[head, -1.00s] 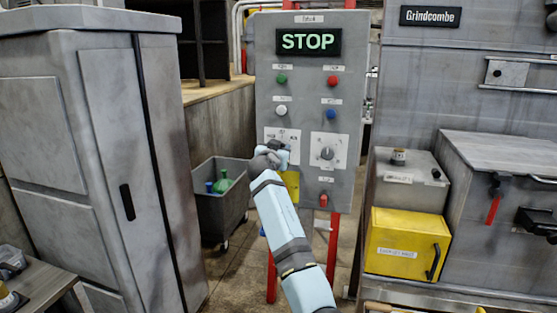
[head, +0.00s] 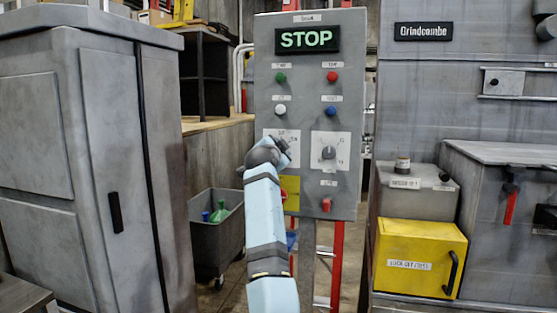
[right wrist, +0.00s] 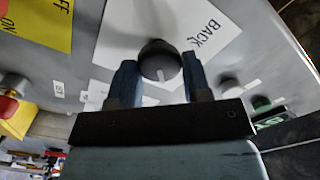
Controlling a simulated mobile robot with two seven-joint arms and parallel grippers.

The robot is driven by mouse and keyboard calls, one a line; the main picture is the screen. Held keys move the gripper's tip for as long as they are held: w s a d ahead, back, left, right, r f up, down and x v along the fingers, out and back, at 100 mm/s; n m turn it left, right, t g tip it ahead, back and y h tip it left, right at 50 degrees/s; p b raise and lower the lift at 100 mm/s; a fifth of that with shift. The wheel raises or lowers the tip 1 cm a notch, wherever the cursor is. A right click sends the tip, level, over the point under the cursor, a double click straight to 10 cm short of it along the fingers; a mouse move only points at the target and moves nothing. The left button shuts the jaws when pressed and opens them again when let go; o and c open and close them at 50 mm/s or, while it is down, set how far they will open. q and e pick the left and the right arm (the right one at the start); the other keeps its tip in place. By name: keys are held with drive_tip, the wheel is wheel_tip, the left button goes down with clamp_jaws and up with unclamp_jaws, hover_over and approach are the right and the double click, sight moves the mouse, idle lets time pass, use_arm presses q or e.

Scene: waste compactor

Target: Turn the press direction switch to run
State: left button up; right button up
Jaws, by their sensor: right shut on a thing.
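The grey control panel (head: 346,100) stands upright in the head view with a lit display (head: 307,40) reading STOP. The press direction switch is a round black knob (right wrist: 160,58) with a white pointer mark on a white plate (right wrist: 215,30); the word BACK is readable on it. My right gripper (right wrist: 158,70) has one finger on each side of the knob and is shut on it. In the head view my right gripper (head: 282,151) hides the knob on the left plate (head: 271,135). My left gripper is not in view.
A second black knob (head: 329,152) on a white plate sits to the right. Green (head: 281,77), red (head: 332,76), white (head: 281,109) and blue (head: 330,111) buttons are above. A red switch (head: 326,205) and a yellow label (head: 290,190) are below.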

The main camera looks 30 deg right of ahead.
drive_tip(key=shift+f, duration=0.1)
idle(0.4)
drive_tip(key=o, duration=0.9)
drive_tip(key=v, duration=1.4)
drive_tip(key=shift+d, duration=0.1)
